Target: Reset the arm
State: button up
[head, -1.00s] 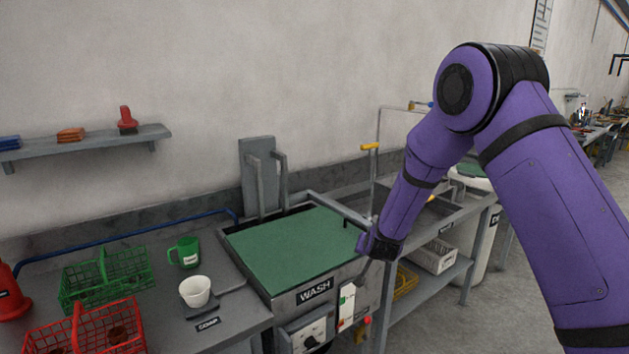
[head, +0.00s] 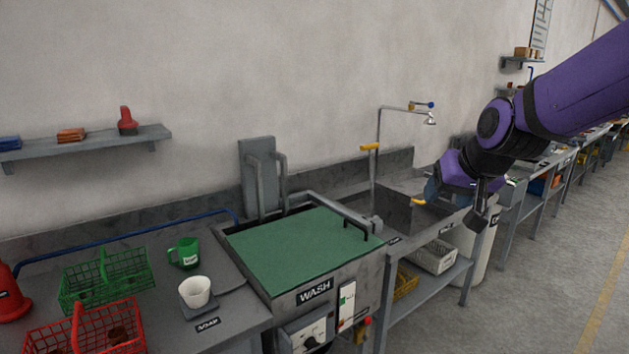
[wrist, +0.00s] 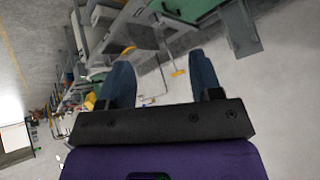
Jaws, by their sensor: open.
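My gripper (head: 455,203) hangs in the air at the right of the head view, in front of the sink bench and apart from it. Its two blue-grey fingers stand apart in the wrist view (wrist: 160,72), with nothing between them. My purple arm reaches in from the upper right of the head view. The WASH machine (head: 318,292) with its green top (head: 300,248) stands left of my gripper, clear of it.
A green mug (head: 184,253), a white cup (head: 195,291), a green basket (head: 105,281) and a red basket (head: 85,335) are on the left bench. A shower-like tap (head: 405,110) rises behind the sink. Open floor (head: 545,275) lies at the right.

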jog(key=s+d+r+g, duration=0.1)
jog(key=s+d, duration=0.2)
jog(key=s, duration=0.9)
jog(key=s+d+r+g+h, duration=0.1)
jog(key=s+d+r, duration=0.1)
jog(key=s, duration=0.9)
jog(key=shift+s+d+n+h, duration=0.3)
jog(key=shift+s+d+n, duration=0.1)
jog(key=shift+d, duration=0.05)
